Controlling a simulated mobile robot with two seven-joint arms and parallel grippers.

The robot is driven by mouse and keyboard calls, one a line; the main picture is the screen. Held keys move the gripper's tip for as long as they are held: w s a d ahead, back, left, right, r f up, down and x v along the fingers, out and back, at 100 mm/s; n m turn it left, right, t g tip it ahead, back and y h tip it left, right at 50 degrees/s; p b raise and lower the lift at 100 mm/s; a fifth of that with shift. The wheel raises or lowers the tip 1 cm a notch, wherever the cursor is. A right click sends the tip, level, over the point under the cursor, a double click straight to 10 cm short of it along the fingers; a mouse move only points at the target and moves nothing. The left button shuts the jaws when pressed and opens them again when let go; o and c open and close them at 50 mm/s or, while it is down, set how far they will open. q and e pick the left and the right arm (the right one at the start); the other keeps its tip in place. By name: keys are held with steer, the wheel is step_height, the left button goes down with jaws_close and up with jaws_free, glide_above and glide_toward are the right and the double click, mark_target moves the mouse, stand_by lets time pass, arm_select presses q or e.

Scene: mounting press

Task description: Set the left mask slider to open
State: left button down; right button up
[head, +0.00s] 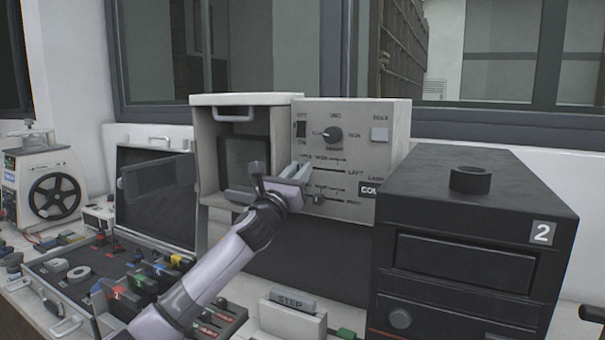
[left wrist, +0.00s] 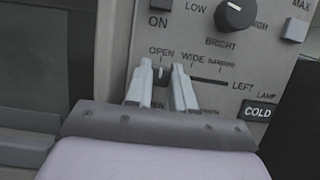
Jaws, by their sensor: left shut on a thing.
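The control panel (head: 395,145) of the grey press box has a left mask slider slot (head: 330,174) on its face. In the left wrist view the slot (left wrist: 210,80) runs right toward the word LEFT, under the labels OPEN, WIDE and NARROW. My left gripper (head: 298,168) reaches up to the panel from below. In the left wrist view its fingers (left wrist: 162,70) are shut on the small dark slider knob (left wrist: 160,73). My right gripper is not in view.
A bright-lamp dial (head: 332,134) sits above the slider. A second slot lies lower, partly hidden by my gripper. A black unit marked 2 (head: 475,215) stands close at right. An open case (head: 80,270) lies at left, and a STEP block (head: 292,318) stands in front.

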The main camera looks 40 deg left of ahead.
arm_select(q)
steer(key=c, duration=1)
jaws_free()
steer(key=shift+s+a, duration=0.1)
steer(key=shift+a, duration=0.15)
steer(key=shift+o, duration=0.2)
